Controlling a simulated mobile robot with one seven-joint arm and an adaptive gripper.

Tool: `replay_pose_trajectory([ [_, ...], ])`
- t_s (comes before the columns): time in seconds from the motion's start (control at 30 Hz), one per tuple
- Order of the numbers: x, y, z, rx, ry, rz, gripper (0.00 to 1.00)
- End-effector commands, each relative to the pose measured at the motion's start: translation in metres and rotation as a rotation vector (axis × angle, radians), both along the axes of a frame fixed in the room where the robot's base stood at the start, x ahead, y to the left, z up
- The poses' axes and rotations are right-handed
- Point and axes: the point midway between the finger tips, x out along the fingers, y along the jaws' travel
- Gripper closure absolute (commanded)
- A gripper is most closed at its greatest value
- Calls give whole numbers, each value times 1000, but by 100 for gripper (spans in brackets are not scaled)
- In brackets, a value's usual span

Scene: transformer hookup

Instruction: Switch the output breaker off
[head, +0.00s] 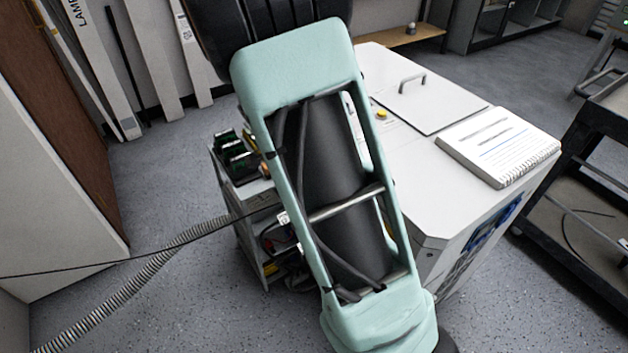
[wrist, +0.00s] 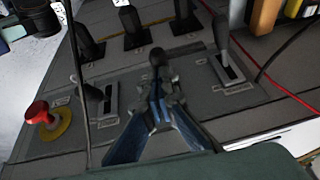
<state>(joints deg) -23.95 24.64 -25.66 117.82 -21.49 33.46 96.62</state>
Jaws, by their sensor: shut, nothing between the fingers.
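In the wrist view, a grey sloped panel (wrist: 200,127) carries several black-handled levers in slots. One lever (wrist: 225,50) stands at the right, one (wrist: 96,98) at the left, and others (wrist: 133,27) stand along the back. No readable label shows which is the output breaker. My gripper (wrist: 159,88), with blue fingers, is shut and empty over the middle of the panel. A black knob (wrist: 157,58) shows just beyond its tips; I cannot tell whether they touch. In the head view, my arm hides my gripper and most of the panel.
A red button (wrist: 38,112) on a yellow ring is at the panel's left. A red wire (wrist: 265,78) and black cables cross the panel. In the head view, a white cabinet (head: 440,205) with a notepad (head: 497,146) stands right of my arm, and a dark cart (head: 600,150) stands farther right.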

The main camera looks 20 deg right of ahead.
Motion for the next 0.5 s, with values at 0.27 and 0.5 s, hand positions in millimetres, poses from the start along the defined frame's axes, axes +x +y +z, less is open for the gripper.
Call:
replay_pose_trajectory([
  [0.27,-1,9,-16,-141,-26,8,100],
  [0.5,-2,14,-26,-271,-53,6,100],
])
